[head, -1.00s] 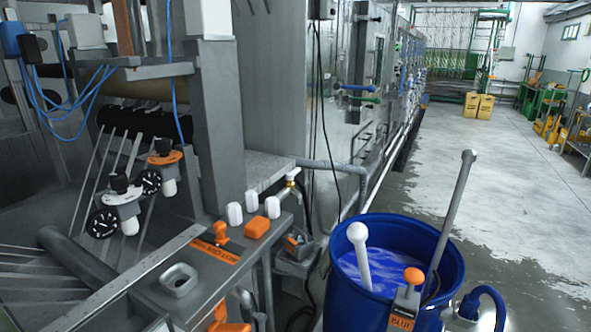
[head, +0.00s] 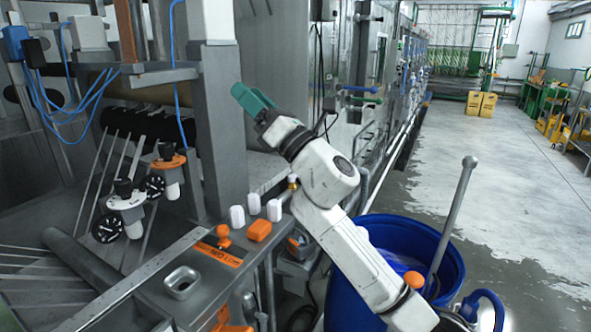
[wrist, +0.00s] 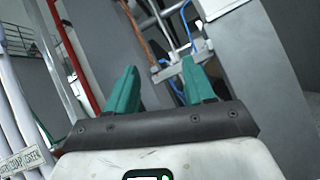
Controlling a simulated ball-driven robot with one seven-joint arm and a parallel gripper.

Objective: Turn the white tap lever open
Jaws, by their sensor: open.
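I cannot make out the white tap lever for certain. Three white knobs, one of them the middle knob (head: 254,204), stand on the edge of the grey metal bench, and a small brass fitting (head: 292,182) sits behind them, partly hidden by my arm. My gripper (head: 243,92) is raised well above and behind these knobs, beside the grey upright post, and touches nothing that I can see. In the wrist view its two teal fingers (wrist: 160,78) are apart with nothing between them.
A grey post (head: 219,130) stands close left of my gripper. The blue barrel (head: 345,300) is below my arm, with a grey rod (head: 455,210) leaning up from it. Blue and green handles (head: 362,100) show on the machine behind. The floor at right (head: 510,180) is clear.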

